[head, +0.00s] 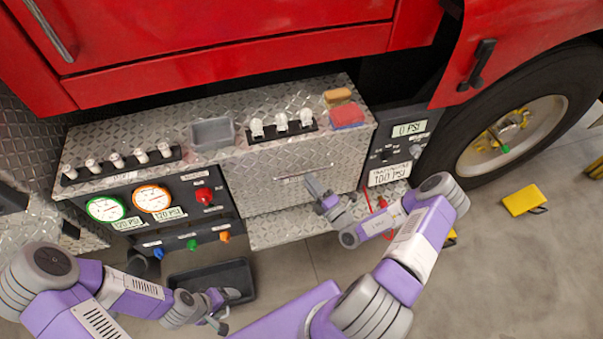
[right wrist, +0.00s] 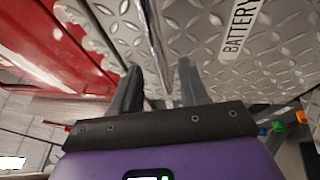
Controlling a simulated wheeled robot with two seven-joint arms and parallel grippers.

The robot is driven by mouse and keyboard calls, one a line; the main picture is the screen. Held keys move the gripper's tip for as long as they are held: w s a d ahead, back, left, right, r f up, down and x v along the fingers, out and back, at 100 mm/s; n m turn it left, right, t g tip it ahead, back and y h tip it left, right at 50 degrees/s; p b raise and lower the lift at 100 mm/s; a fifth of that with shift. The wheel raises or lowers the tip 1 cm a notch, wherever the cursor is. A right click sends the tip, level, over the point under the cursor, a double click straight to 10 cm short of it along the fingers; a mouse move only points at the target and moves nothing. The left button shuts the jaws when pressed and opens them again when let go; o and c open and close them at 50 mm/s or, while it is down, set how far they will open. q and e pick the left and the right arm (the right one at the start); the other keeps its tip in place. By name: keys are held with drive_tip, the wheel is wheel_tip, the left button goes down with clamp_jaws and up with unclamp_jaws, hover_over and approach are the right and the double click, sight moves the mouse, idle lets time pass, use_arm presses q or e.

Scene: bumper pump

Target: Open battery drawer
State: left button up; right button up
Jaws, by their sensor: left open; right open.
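The battery drawer (head: 262,190) has a diamond-plate metal front below the step top in the head view. It looks shut. Its BATTERY label (right wrist: 240,28) shows in the right wrist view. A silver bar handle (right wrist: 155,40) runs down between the fingers of my right gripper (right wrist: 159,90), one finger to each side. That gripper is open, and I cannot tell whether it touches the bar. In the head view my right gripper (head: 317,188) is in front of the drawer's lower right part. My left gripper (head: 226,309) is open and empty, low by a black tray.
The black tray (head: 250,280) lies on the floor below the gauge panel (head: 131,203). A grey bin (head: 212,134), a red cloth (head: 347,116) and a sponge (head: 338,96) rest on the step. A yellow chock (head: 524,200) lies near the wheel. Floor at right is mostly clear.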

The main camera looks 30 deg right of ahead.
sight(301, 172)
drive_tip(key=x, duration=0.5)
drive_tip(key=shift+b, duration=0.35)
clamp_jaws()
drive_tip(key=shift+a, duration=0.1)
